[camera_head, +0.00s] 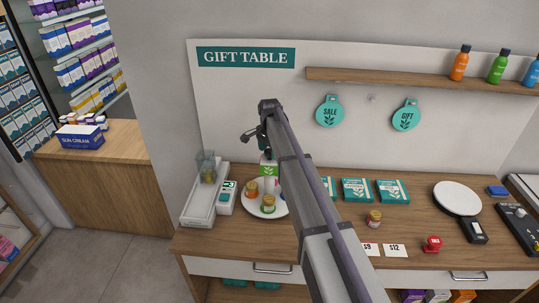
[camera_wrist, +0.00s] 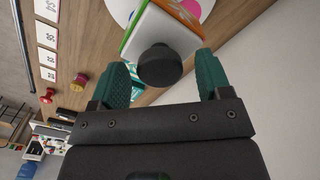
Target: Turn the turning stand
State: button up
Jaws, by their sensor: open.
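The turning stand (camera_head: 250,208) is a round white plate on the wooden counter, left of the middle in the head view. It carries small orange and green jars (camera_head: 252,189) and a white carton or bottle with a green label (camera_head: 268,169). My arm covers its right side. My gripper (camera_wrist: 162,62) is open in the wrist view, its two teal fingers apart. The black cap (camera_wrist: 160,66) of a white container with green and orange edges shows between and beyond the fingertips. I cannot tell whether they touch it. Part of the white stand (camera_wrist: 122,12) shows behind it.
A grey tray with a small display (camera_head: 203,207) stands left of the stand.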

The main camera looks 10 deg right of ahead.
jog(key=shift+c, duration=0.4)
jog(key=c, duration=1.2)
